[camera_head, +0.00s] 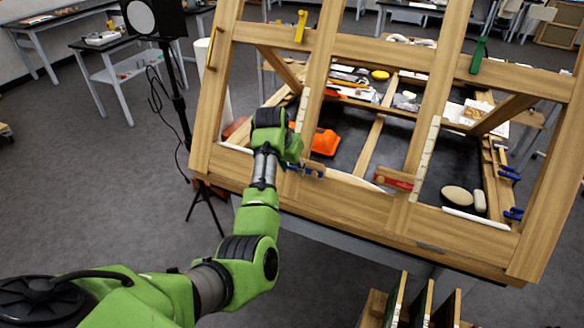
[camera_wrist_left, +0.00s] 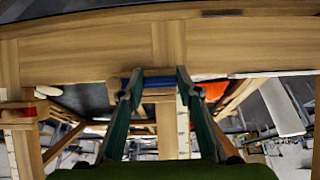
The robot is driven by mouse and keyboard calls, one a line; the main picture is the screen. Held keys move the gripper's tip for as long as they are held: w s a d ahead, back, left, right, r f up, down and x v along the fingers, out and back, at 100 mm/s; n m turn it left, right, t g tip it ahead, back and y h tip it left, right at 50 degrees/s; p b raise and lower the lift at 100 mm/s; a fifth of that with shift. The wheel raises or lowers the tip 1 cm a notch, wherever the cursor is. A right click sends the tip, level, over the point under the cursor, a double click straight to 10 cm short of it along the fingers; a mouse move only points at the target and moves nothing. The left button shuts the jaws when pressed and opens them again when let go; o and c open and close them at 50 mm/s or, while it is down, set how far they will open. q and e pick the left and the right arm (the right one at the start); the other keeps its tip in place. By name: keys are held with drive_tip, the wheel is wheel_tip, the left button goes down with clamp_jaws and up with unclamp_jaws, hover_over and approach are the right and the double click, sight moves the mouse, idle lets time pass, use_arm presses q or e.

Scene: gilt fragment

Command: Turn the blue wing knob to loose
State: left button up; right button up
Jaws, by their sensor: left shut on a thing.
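A blue wing knob (camera_head: 310,170) sits on the lower rail of the wooden frame (camera_head: 330,195), left of centre in the head view. My left gripper (camera_head: 298,163) is at this knob, its hand partly hiding it. In the left wrist view the two green fingers of my left gripper (camera_wrist_left: 158,82) stand on either side of the blue knob (camera_wrist_left: 152,83), at the edge of the wooden rail. The gripper is shut on the knob. The knob's exact turn angle cannot be told. My right gripper is in neither view.
More blue knobs (camera_head: 510,173) sit at the frame's right side. A red clamp piece (camera_head: 394,180), a green one (camera_head: 479,55) and a yellow one (camera_head: 301,27) are on the frame. An orange object (camera_head: 325,142) lies behind the gripper. A black stand (camera_head: 178,110) is at left.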

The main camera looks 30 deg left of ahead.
use_arm(q)
drive_tip(key=shift+s+d+f, duration=0.1)
drive_tip(key=shift+s+f, duration=0.05)
drive_tip(key=shift+f, duration=0.15)
drive_tip(key=o, duration=1.1)
drive_tip(key=shift+o, duration=0.2)
drive_tip(key=shift+r, duration=0.1)
drive_tip(key=shift+r, duration=0.1)
drive_tip(key=v, duration=1.1)
drive_tip(key=shift+r, duration=0.35)
drive_tip(key=shift+s, duration=0.1)
